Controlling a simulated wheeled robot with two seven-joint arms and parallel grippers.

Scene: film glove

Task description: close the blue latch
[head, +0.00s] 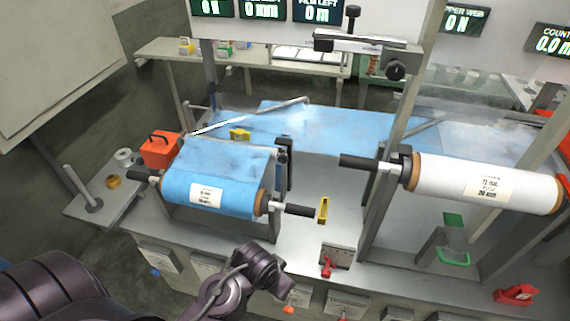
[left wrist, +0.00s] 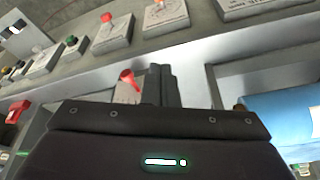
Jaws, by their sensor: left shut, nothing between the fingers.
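A small blue part (head: 282,158), which may be the blue latch, sits on a dark upright bracket at the right end of the blue film roll (head: 180,188). It is too small to tell whether it is open or shut. My left arm comes in from the lower left, with its wrist low in front of the machine, below and apart from that part. In the left wrist view my left gripper (left wrist: 160,72) is shut and empty, its dark fingers together. The blue latch cannot be made out in that view. My right gripper is not in view.
A red lever (head: 326,268) on the front panel appears beside my left fingers in the left wrist view (left wrist: 128,78). A yellow handle (head: 324,209) stands at the blue roll's shaft end. A white roll (head: 487,184) and green handle (head: 453,257) are at right.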

